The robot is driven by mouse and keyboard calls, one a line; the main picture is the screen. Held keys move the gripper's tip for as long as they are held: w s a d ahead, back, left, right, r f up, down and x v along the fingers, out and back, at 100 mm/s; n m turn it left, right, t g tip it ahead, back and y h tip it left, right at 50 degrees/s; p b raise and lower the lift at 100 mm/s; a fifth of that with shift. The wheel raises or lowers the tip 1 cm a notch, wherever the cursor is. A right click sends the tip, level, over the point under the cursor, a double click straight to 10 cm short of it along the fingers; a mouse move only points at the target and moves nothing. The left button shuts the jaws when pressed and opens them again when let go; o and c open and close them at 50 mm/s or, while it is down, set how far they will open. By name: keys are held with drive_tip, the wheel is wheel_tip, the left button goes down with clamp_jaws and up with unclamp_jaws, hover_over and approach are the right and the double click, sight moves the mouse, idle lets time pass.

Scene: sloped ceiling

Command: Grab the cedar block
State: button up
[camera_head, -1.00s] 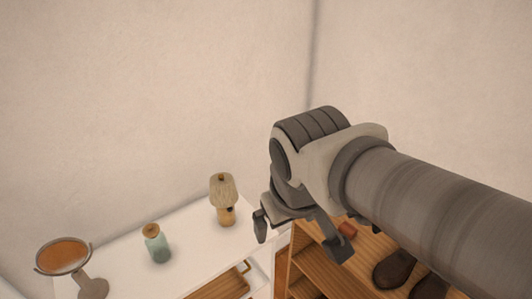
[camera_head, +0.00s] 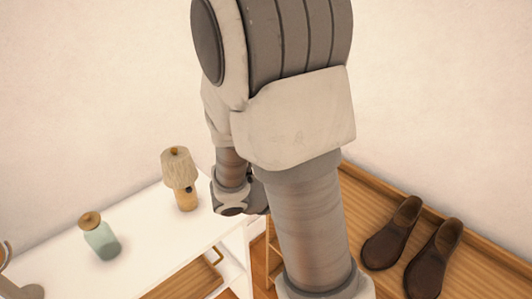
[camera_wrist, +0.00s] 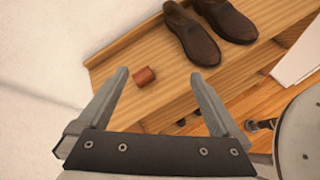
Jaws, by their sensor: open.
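The cedar block (camera_wrist: 144,75) is a small reddish-brown piece lying on the wooden top of a shoe rack (camera_wrist: 170,62), near its wall-side edge. My gripper (camera_wrist: 159,76) is open and empty in the wrist view. The block appears between the two fingertips, closer to the left one, but lies beyond them and apart from them on the wood. In the head view my arm covers the middle, and the block is hidden behind it.
Brown shoes (camera_wrist: 200,35) stand on the same rack top, just beyond the block; they also show in the head view (camera_head: 392,235). A white table (camera_head: 150,236) at left carries a lamp (camera_head: 179,178) and a glass bottle (camera_head: 101,238). Walls close in behind.

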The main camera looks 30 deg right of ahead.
drive_tip(key=w+f+n+t+h+b, duration=0.1)
drive_tip(key=w+f+n+t+b, duration=0.35)
drive_tip(key=f+n, duration=0.6)
drive_tip(key=w+d+f, duration=0.1)
drive_tip(key=d+f, duration=0.1)
drive_tip(key=d, duration=0.1)
drive_tip(key=w+d+f+m+b, duration=0.1)
drive_tip(key=d+f, duration=0.2)
drive_tip(key=d, duration=0.1)
drive_tip(key=w+d+f+m, duration=0.1)
drive_tip(key=d+f, duration=0.1)
drive_tip(key=d, duration=0.2)
drive_tip(key=shift+w+f+g+b, duration=0.25)
drive_tip(key=shift+g+b, duration=0.05)
drive_tip(key=shift+g, duration=0.05)
drive_tip(key=shift+s+d+r+b+x, duration=0.15)
drive_tip(key=shift+b+x, duration=0.1)
drive_tip(key=shift+x, duration=1.15)
drive_tip(key=shift+s+d+r+b+x, duration=0.1)
drive_tip(key=shift+r+b+x, duration=0.1)
drive_tip(key=shift+x, duration=1.25)
drive_tip(key=shift+a, duration=0.1)
drive_tip(key=c, duration=1.2)
drive_tip(key=shift+c, duration=0.2)
